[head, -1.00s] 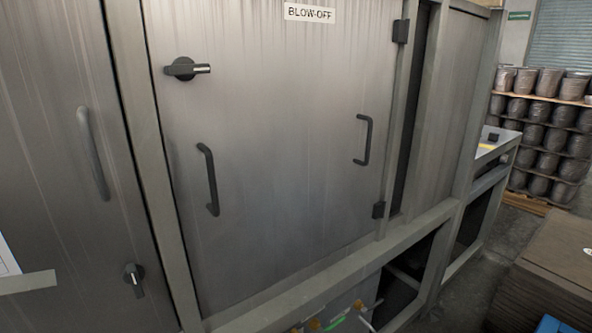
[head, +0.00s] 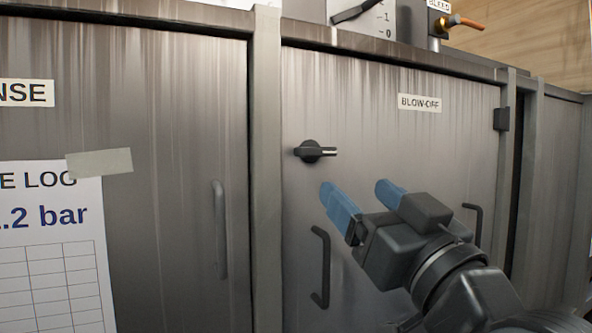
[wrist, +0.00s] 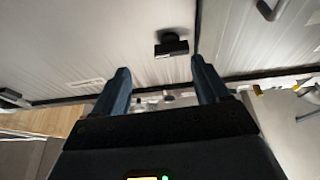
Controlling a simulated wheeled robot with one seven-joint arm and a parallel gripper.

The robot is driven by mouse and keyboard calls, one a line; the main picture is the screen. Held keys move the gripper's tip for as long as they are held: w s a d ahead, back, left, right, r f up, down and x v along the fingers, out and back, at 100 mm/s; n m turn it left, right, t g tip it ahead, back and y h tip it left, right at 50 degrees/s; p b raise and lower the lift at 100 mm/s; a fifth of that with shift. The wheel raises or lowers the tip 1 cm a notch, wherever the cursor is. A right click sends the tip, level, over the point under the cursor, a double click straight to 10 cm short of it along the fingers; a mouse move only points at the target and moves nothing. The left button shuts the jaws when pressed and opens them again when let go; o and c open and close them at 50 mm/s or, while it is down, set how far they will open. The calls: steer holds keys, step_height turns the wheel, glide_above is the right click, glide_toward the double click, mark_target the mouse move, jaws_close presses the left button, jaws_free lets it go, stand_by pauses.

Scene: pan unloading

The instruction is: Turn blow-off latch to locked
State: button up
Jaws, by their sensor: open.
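The blow-off latch (head: 314,151) is a black round knob with a lever on the upper left of the grey metal blow-off door (head: 400,150). Its lever lies about level, with a light tip pointing right. My gripper (head: 362,190) has blue fingers spread apart with nothing between them. In the head view it is just right of and below the latch, apart from it. In the wrist view the latch (wrist: 171,45) shows beyond and between the fingertips of my gripper (wrist: 158,75).
Two dark bar handles (head: 321,267) and (head: 472,224) are on the same door. A frame post (head: 266,170) separates it from the left door, which has its own handle (head: 219,230) and a paper log sheet (head: 55,250). A gauge and an orange-tipped fitting sit above.

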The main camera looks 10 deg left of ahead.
mark_target(320, 153)
steer(key=shift+n+y, duration=0.3)
steer(key=shift+y, duration=0.1)
steer(key=w+a+r+p, duration=0.1)
steer(key=w+a+r, duration=0.3)
steer(key=w+a, duration=0.1)
steer(key=shift+a+r, duration=0.1)
steer(key=shift+r, duration=0.25)
steer(key=shift+w+a+r, duration=0.15)
steer(key=shift+w+a, duration=0.15)
steer(key=shift+w, duration=0.2)
steer(key=shift+c, duration=0.4)
steer(key=c, duration=0.7)
